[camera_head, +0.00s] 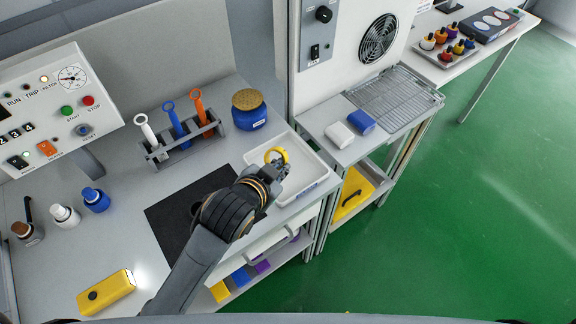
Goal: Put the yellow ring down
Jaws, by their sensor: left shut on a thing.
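The yellow ring (284,151) shows at the tip of my left gripper (278,164). The gripper is shut on the ring and holds it over the white tray (318,184) on the workbench. The fingers hide the lower part of the ring. I cannot tell how high the ring is above the tray floor. The right gripper is not in view.
A rack (181,141) with white, blue and orange tools and a blue jar (249,110) stand behind the tray. A black mat (180,219) lies to its left.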

